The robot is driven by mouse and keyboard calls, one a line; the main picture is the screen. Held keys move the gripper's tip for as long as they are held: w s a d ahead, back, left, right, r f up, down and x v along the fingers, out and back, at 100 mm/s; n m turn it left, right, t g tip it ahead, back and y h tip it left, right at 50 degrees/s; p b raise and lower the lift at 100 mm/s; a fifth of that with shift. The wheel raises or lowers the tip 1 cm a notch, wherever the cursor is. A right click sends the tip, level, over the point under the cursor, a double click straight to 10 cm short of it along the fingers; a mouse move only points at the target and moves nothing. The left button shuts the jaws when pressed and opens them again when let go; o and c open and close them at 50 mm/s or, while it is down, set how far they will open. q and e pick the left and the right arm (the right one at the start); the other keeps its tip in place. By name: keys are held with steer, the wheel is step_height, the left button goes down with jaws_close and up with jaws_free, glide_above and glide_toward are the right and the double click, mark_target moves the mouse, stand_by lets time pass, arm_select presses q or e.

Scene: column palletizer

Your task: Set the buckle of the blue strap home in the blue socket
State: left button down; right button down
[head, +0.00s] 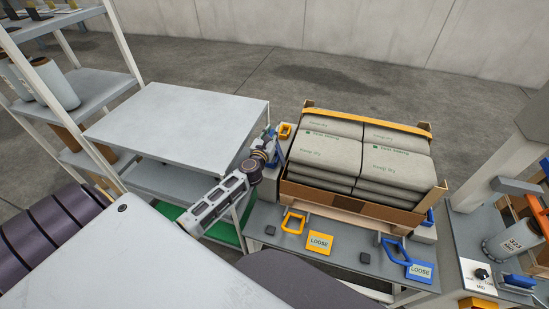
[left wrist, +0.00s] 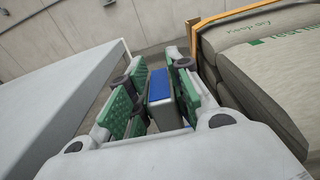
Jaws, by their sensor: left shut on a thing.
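My left gripper (head: 271,143) is at the left side of the crate, small and partly hidden by its own wrist in the head view. In the left wrist view its green-padded fingers (left wrist: 150,100) are shut on a grey block with a blue top (left wrist: 159,86), which looks like the blue strap's buckle. Its far end, and whether it touches a socket, cannot be made out. A blue piece (head: 430,218) shows at the crate's right side. A blue loop (head: 393,250) stands at the table front beside a blue LOOSE card (head: 420,270). My right gripper is not in view.
The cardboard crate (head: 350,205) holds stacked sacks (head: 345,150) with an orange strap (head: 370,121) over the back. A yellow loop (head: 293,222) and yellow LOOSE card (head: 319,244) are in front. A grey table (head: 185,120) is left; a metal drum (head: 515,240) stands right.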

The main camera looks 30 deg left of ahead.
arm_select(q)
steer(key=shift+w+a, duration=0.1)
steer(key=shift+w, duration=0.35)
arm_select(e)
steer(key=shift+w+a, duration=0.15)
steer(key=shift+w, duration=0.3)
